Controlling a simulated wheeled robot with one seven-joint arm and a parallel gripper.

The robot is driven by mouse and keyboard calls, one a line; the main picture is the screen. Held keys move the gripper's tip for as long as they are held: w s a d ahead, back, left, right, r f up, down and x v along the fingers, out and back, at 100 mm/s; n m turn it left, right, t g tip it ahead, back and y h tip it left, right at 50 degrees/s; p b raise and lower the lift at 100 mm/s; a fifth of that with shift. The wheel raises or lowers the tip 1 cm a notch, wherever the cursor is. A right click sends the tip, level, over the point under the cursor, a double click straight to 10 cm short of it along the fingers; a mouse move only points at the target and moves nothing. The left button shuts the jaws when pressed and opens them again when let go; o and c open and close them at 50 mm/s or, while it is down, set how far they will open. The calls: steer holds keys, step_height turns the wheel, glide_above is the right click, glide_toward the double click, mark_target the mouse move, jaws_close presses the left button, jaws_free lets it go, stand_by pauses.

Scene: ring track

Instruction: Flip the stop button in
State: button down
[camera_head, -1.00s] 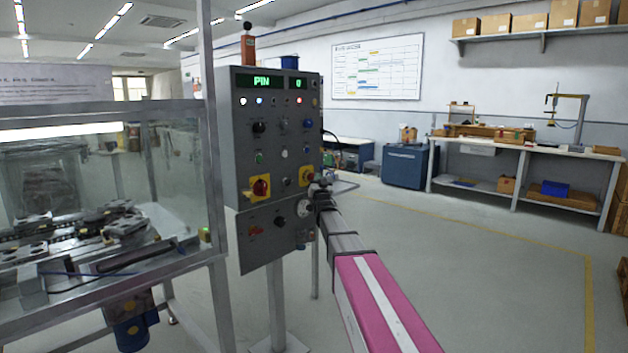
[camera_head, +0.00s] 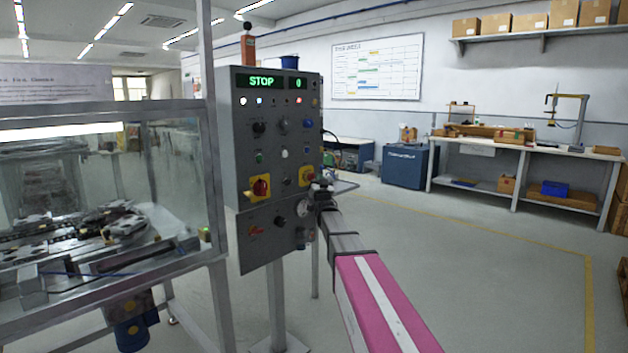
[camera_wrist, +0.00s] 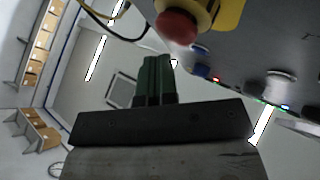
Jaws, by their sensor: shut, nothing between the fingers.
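A grey control panel (camera_head: 245,135) stands in the middle left, its green display (camera_head: 262,81) reading "STOP" and "0". A red mushroom stop button on a yellow mount (camera_head: 306,176) is at its lower right; the red head (camera_wrist: 177,25) shows large at the top of the wrist view. My gripper (camera_head: 321,189) is at this edge of the panel, just below the button in the head view. In the wrist view its dark green fingers (camera_wrist: 156,62) are shut together and empty, beside the red head. I cannot tell whether they touch it.
A second red control on a yellow plate (camera_head: 260,187) is at the panel's lower left. A blue button (camera_wrist: 201,71) shows near my fingers. A glass-walled machine enclosure (camera_head: 215,180) stands left. Open floor (camera_head: 480,250) lies right, before a workbench (camera_head: 520,155).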

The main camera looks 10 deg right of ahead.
steer(key=shift+s+d, duration=0.25)
steer(key=shift+s, duration=0.15)
steer(key=shift+s, duration=0.1)
steer(key=s+d, duration=0.1)
steer(key=s, duration=0.1)
steer(key=s+d, duration=0.1)
steer(key=d, duration=0.1)
steer(key=shift+s, duration=0.4)
